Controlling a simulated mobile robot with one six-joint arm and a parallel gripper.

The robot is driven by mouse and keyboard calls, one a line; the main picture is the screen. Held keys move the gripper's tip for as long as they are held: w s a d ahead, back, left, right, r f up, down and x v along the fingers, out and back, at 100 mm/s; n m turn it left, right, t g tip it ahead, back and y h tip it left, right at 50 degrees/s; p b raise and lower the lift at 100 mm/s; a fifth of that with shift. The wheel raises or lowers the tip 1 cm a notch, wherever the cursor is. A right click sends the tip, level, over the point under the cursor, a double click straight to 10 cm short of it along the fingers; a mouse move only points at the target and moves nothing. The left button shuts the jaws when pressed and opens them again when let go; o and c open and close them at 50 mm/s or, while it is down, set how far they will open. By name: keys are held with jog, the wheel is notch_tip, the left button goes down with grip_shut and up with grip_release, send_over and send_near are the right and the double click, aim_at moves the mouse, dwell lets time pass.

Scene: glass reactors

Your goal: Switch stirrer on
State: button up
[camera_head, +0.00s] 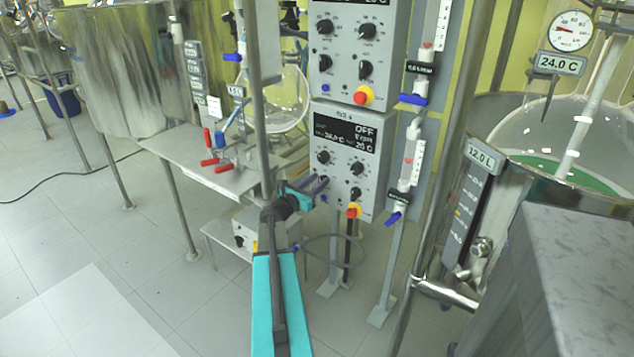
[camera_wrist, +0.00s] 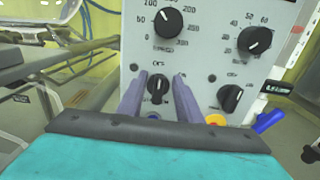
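The lower control box (camera_head: 340,140) has a black display (camera_head: 345,133) reading OFF, with an rpm line and 20 C. My gripper (camera_head: 322,183) is at the box's lower left in the head view, hiding the small knob there. In the wrist view, my gripper (camera_wrist: 159,82) is open, its two purple fingers on either side of a small black knob (camera_wrist: 158,88). Small gaps show between fingers and knob; contact in depth is unclear. The knob's white mark is close to upright. A blue button (camera_wrist: 153,117) is partly visible below it.
Two larger knobs (camera_wrist: 167,22) (camera_wrist: 255,40), a lower right knob (camera_wrist: 231,97) and a red-and-yellow button (camera_wrist: 215,120) surround my fingers. A flow tube with a blue valve (camera_head: 393,219) stands right of the box. A metal table (camera_head: 190,155) is at left.

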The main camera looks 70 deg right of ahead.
grip_shut()
jog(key=shift+s+f+m+b, duration=0.1)
jog(key=shift+m+b, duration=0.2)
jog(key=shift+b, duration=0.3)
jog(key=m+b, duration=0.3)
jog(key=b, duration=0.2)
jog(key=s+m+b, duration=0.1)
jog(key=m+b, duration=0.3)
jog(key=b, duration=0.1)
jog(key=f+m+b, duration=0.1)
jog(key=m+b, duration=0.3)
jog(key=b, duration=0.1)
jog(key=shift+s+a+b, duration=0.25)
jog(key=shift+b, duration=0.05)
jog(key=shift+m, duration=0.3)
grip_release()
jog(key=shift+r, duration=0.1)
